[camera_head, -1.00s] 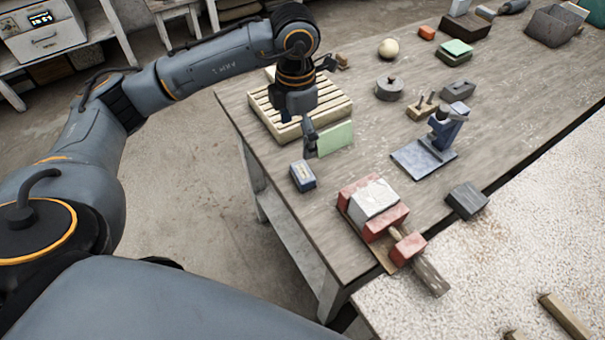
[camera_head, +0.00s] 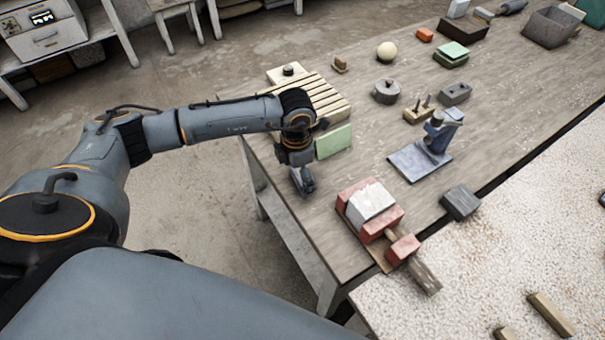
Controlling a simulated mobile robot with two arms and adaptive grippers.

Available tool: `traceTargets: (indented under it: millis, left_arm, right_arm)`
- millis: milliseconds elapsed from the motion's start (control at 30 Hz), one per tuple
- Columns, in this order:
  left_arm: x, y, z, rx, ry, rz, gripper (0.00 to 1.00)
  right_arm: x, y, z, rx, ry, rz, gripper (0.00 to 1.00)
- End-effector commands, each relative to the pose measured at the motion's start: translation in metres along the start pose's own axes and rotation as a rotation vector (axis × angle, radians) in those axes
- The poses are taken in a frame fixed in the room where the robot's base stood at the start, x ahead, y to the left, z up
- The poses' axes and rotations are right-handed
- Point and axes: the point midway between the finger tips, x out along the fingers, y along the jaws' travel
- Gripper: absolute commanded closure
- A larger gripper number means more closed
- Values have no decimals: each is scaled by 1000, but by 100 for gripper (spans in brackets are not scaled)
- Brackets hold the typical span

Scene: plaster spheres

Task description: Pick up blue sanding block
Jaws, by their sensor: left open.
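My left gripper (camera_head: 304,188) points down over the near left edge of the wooden table (camera_head: 350,245), with its jaws open. It is at the place where the small blue sanding block lay in the earlier view. The block itself is now covered by the gripper or cannot be told apart from it, so I cannot tell whether the fingers are around it or above it. My right gripper is not in view.
A green pad (camera_head: 334,142) stands just right of the gripper, by a slatted wooden rack (camera_head: 325,100). A red clamp with a white block (camera_head: 371,203) lies to the lower right. A blue metal stand (camera_head: 425,160) is further right.

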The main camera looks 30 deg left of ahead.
Motion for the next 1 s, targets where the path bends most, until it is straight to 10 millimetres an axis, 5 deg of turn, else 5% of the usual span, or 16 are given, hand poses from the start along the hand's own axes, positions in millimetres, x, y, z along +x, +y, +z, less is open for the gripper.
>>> traceTargets:
  millis: [233,533,1000]
  left_arm:
    - [3,0,0,1,0,0,8]
    - [3,0,0,0,0,-1,66]
    - [-9,0,1,0,-1,0,66]
  right_arm:
    - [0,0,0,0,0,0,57]
    - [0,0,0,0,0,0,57]
    - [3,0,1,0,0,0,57]
